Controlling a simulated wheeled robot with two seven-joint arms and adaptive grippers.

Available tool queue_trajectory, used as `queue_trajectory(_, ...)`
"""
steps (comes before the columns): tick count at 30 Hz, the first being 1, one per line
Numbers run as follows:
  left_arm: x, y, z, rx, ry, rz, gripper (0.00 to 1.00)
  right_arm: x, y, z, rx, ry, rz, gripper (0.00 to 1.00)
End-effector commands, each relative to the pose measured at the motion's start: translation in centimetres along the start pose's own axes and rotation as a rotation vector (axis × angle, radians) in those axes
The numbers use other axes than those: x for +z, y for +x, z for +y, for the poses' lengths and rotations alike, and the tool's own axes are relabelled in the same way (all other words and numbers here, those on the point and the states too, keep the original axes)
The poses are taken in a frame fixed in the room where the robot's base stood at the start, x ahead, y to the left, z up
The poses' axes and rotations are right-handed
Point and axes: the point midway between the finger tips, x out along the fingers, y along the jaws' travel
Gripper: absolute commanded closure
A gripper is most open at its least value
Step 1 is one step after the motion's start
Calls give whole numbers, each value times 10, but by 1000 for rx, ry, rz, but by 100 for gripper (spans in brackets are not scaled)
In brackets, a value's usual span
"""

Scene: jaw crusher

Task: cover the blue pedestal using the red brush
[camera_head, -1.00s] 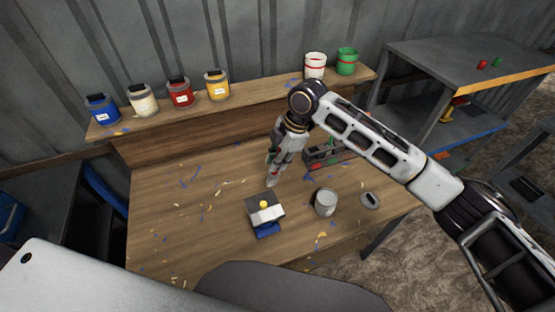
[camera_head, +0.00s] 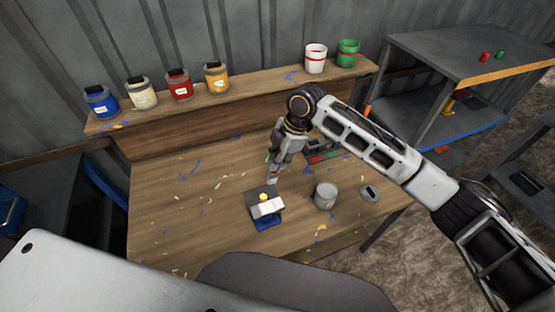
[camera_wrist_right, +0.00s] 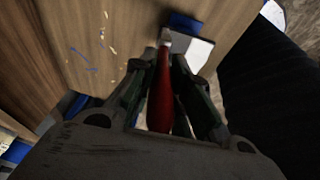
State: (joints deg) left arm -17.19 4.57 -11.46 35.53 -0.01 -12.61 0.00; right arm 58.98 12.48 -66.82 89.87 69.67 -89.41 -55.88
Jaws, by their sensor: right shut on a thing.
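The pedestal (camera_head: 265,222) stands on the workbench at front centre, with a blue base, a dark and white top and a small yellow piece on it. My right gripper (camera_head: 271,172) is just behind it, pointing down. In the right wrist view, the gripper (camera_wrist_right: 172,85) is shut on the red brush (camera_wrist_right: 162,95), with its red handle between the fingers. The brush's pale far end lies close to the pedestal's blue part (camera_wrist_right: 187,22); whether they touch I cannot tell. My left gripper is out of view.
A grey can (camera_head: 325,196) and a round lid (camera_head: 369,193) are right of the pedestal. A tool caddy (camera_head: 322,155) is partly hidden behind my right arm. Several paint cans, including a blue one (camera_head: 101,102), line the back shelf. The bench's left side is clear apart from paint flecks.

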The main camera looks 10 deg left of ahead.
Motion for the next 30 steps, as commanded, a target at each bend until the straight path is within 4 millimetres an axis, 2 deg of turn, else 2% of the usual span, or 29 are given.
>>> queue_trajectory(30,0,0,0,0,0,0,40,2,8,-1,0,0,0,100)
